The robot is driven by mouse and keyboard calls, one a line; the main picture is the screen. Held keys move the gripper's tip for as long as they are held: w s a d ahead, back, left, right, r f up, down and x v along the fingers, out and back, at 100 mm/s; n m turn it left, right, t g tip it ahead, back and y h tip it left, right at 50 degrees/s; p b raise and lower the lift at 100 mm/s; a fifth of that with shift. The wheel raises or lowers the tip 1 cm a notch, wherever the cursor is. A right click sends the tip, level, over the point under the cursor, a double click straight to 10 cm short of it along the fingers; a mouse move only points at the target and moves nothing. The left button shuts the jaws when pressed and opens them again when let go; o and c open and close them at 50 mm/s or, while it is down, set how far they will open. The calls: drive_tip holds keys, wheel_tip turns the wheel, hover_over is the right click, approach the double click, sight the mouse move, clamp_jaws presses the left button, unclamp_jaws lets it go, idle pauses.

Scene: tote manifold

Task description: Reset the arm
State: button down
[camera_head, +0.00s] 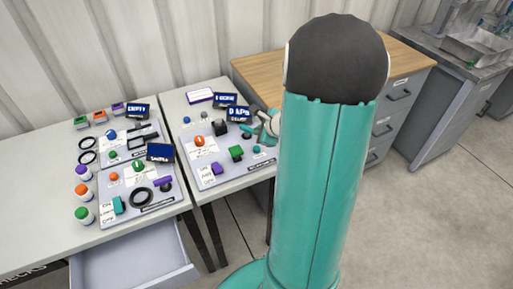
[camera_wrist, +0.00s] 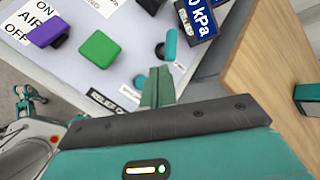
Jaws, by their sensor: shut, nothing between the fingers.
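My arm (camera_head: 318,190) stands large in the middle of the head view and hides much of what is behind it. My gripper (camera_head: 268,125) shows just left of the arm, at the right edge of the right-hand panel (camera_head: 235,173). In the wrist view my gripper (camera_wrist: 157,88) is shut and empty, its fingers together. It points toward the panel's edge, near a teal lever (camera_wrist: 171,44). A green knob (camera_wrist: 100,48) and a purple handle (camera_wrist: 49,32) sit further left on the panel. I cannot tell whether the fingertips touch the panel.
A left panel (camera_head: 172,196) with knobs, rings and small displays lies on the left table. Several small bottles (camera_head: 82,192) stand beside it. An open drawer (camera_head: 130,262) juts out below. A wood-topped cabinet (camera_head: 262,68) stands behind my arm. Floor at the right is clear.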

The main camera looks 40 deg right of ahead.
idle(0.4)
drive_tip(key=s+a+r+n+g+y, duration=0.1)
drive_tip(key=a+r+n, duration=0.35)
drive_tip(key=a, duration=0.35)
drive_tip(key=a+r+n+y, duration=0.2)
drive_tip(key=a+r+n, duration=0.2)
drive_tip(key=a+n, duration=0.3)
drive_tip(key=s+a+r+n+g+y, duration=0.1)
drive_tip(key=a+r+n, duration=0.3)
drive_tip(key=a, duration=0.4)
drive_tip(key=s+a+r+n+h, duration=0.1)
drive_tip(key=s+a+r+n, duration=0.2)
drive_tip(key=s+n, duration=0.3)
drive_tip(key=s+a+r+n+g+h, duration=0.1)
drive_tip(key=s+a+r+n+h, duration=0.1)
drive_tip(key=s+a+n, duration=0.3)
drive_tip(key=shift+s+r+n+g, duration=0.3)
drive_tip(key=shift+s+r+n, duration=0.4)
drive_tip(key=shift+s, duration=0.55)
drive_tip(key=shift+f, duration=0.1)
